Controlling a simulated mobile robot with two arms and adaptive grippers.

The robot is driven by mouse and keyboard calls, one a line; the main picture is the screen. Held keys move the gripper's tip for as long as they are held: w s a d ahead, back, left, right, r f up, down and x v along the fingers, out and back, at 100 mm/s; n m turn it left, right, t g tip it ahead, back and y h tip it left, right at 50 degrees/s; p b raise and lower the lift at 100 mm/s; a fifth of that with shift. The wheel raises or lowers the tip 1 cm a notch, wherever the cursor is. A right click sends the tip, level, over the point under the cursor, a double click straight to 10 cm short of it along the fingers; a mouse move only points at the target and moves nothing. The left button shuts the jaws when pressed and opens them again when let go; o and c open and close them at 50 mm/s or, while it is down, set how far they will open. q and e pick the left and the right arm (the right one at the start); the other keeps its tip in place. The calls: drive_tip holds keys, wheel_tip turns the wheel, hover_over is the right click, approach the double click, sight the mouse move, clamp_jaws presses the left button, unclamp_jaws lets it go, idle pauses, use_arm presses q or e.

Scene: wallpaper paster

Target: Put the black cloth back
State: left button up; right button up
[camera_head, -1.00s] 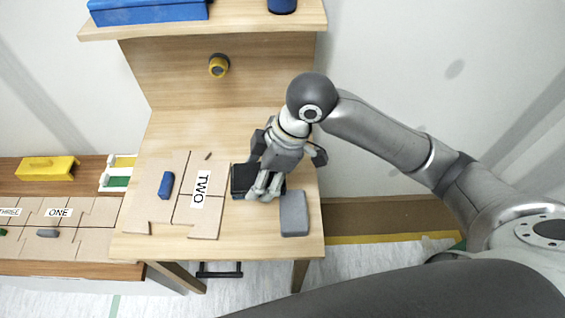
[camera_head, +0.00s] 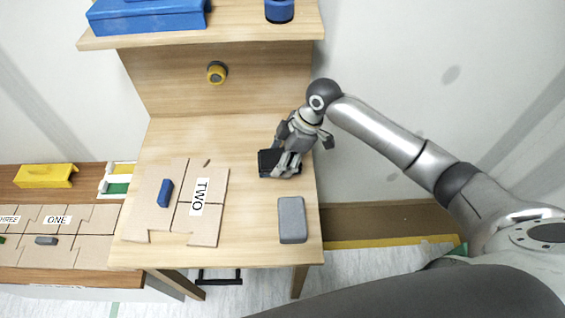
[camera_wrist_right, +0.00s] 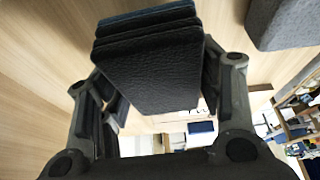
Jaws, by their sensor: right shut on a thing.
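The black cloth (camera_head: 266,161) is a dark, layered, folded block near the right side of the wooden table. My right gripper (camera_head: 286,169) is shut on it, with the fingers covering part of it in the head view. In the right wrist view the black cloth (camera_wrist_right: 150,75) sits between the two fingers, with a dark blue edge at its far side. I cannot tell whether it touches the table or is just above it. My left gripper is not in view.
A grey block (camera_head: 292,220) lies in front of the gripper near the table's front right corner. Beige puzzle pieces with a "TWO" label (camera_head: 201,197) and a blue block (camera_head: 164,193) lie to the left. An upper shelf (camera_head: 230,32) overhangs the back.

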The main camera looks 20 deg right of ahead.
wheel_tip(320, 180, down, 2)
drive_tip(key=shift+w+d+f+p, duration=0.1)
drive_tip(key=shift+w+d+p, duration=0.05)
drive_tip(key=shift+p, duration=0.65)
drive_tip(key=shift+f, duration=0.4)
drive_tip(key=shift+f, duration=0.15)
drive_tip(key=shift+f, duration=0.1)
drive_tip(key=o, duration=1.1)
drive_tip(key=shift+c, duration=0.2)
